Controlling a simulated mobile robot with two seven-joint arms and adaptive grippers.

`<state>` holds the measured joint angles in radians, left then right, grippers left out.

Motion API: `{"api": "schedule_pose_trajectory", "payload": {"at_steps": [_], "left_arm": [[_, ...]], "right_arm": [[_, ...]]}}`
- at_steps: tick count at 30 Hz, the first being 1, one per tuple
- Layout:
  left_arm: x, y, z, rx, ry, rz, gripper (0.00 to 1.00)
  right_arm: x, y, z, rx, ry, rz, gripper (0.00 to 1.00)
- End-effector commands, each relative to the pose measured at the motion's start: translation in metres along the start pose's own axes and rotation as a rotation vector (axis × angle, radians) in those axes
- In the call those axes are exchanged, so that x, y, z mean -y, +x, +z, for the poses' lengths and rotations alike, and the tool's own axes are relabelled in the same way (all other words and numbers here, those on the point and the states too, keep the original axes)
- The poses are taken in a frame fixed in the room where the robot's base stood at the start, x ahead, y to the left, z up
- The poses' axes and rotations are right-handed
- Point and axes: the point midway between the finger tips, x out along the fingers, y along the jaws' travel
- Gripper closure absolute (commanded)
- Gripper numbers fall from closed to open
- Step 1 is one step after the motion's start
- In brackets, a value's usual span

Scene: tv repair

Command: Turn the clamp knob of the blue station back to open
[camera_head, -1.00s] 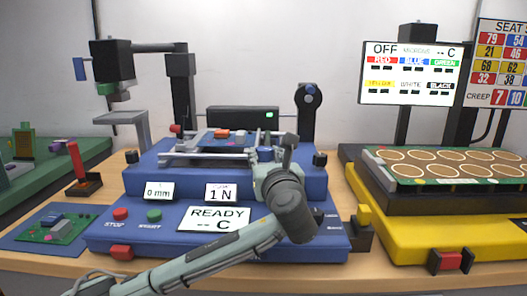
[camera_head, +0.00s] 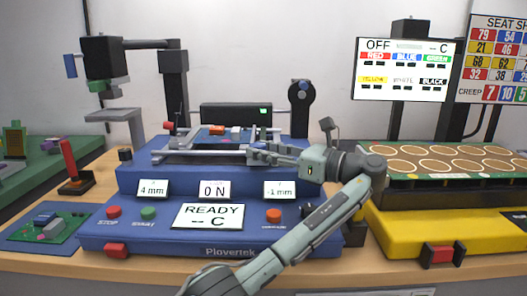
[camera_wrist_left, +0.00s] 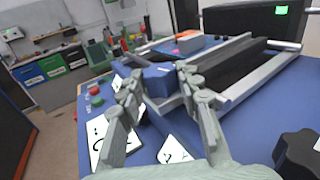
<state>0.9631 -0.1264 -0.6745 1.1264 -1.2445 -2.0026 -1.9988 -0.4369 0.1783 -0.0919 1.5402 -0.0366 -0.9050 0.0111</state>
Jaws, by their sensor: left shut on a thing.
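The blue station (camera_head: 180,238) stands mid-table, with a metal clamp frame (camera_head: 190,155) on top. My left gripper (camera_head: 255,153) reaches in from the right at the frame's front edge. In the left wrist view its fingers (camera_wrist_left: 159,82) are shut on a blue block with a white mark (camera_wrist_left: 156,72); it looks like the clamp knob, but I cannot be sure. In the head view the gripper hides this block. A black lobed knob (camera_wrist_left: 301,155) sits apart at the lower right of the wrist view. The station's displays (camera_head: 214,190) read 4 mm, 0 N and -1 mm.
A yellow station (camera_head: 410,235) with a green tray stands close on the right. A green circuit board (camera_head: 48,228) lies at left, near a red-handled lever (camera_head: 68,160). A black overhead arm (camera_head: 175,85) stands behind left. My right gripper is out of view.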

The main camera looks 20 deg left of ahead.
Motion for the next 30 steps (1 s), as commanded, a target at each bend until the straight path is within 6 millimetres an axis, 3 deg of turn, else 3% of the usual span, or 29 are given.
{"api": "schedule_pose_trajectory", "payload": {"at_steps": [23, 24, 28, 30], "left_arm": [[0.0012, 0.0013, -0.0006, -0.001, 0.000, 0.097, 0.95], [0.0012, 0.0014, -0.0006, -0.001, 0.000, 0.097, 0.61], [0.0013, 0.0012, -0.0005, -0.001, 0.000, 0.097, 0.45], [0.0014, 0.0012, -0.0004, -0.001, 0.000, 0.096, 0.44]], "right_arm": [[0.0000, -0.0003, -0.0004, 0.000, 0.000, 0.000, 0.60], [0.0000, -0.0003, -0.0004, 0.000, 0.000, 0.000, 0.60], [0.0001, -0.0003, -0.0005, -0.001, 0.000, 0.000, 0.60], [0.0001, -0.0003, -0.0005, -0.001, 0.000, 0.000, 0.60]]}}
